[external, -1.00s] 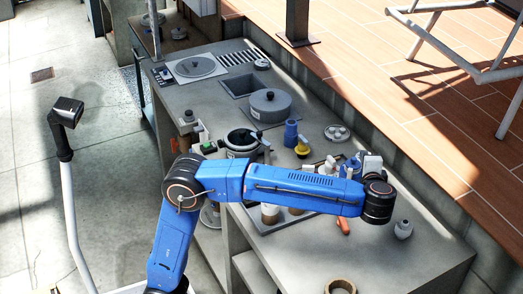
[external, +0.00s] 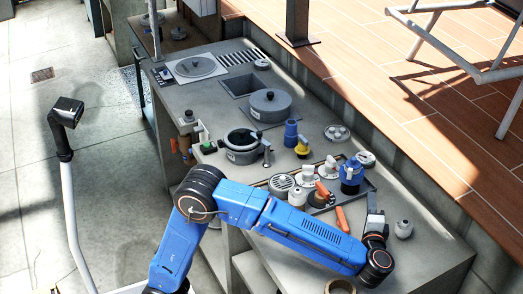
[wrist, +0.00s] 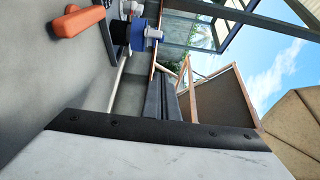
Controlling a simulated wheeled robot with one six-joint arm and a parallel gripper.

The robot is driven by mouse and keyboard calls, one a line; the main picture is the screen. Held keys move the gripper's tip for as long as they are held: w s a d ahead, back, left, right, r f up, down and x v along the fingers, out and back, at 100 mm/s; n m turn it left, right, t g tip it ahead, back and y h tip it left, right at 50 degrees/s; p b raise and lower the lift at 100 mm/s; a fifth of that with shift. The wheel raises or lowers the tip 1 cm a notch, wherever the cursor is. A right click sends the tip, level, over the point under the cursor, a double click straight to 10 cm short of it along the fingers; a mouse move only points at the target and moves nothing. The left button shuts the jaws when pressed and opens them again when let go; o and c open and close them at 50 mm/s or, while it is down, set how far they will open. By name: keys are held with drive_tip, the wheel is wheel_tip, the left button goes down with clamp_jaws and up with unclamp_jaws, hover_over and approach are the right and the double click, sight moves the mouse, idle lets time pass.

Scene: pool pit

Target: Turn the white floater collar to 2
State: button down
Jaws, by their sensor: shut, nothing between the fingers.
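Several white fittings stand in a group in the external view. One is an upright white piece (external: 308,175), with a shorter white canister (external: 297,196) at its lower left. I cannot tell which is the white floater, and no collar number is readable. A blue body with a white top (external: 351,175) stands to their right; it shows in the wrist view, tipped sideways by the camera angle (wrist: 139,35). My gripper (external: 372,202) is shut and empty, right of the group and apart from the white fittings. Its dark fingers (wrist: 164,97) show in the wrist view.
An orange handle (external: 342,219) lies in front of the group, and it is close in the wrist view (wrist: 78,21). A grey pot (external: 242,146) and yellow fitting (external: 302,147) stand farther back. The front right counter (external: 430,262) is clear.

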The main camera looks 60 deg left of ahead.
sight(350, 173)
drive_tip(key=w+a+f, duration=0.1)
drive_tip(key=w+a, duration=0.1)
drive_tip(key=a, duration=0.9)
drive_tip(key=shift+w+a+f, duration=0.15)
drive_tip(key=shift+w+a, duration=0.05)
drive_tip(key=shift+w, duration=0.15)
drive_tip(key=shift+s+a+m+t+h, duration=0.5)
drive_tip(key=shift+s+a+m+t, duration=0.1)
drive_tip(key=shift+s+a+t, duration=0.3)
drive_tip(key=shift+d, duration=0.1)
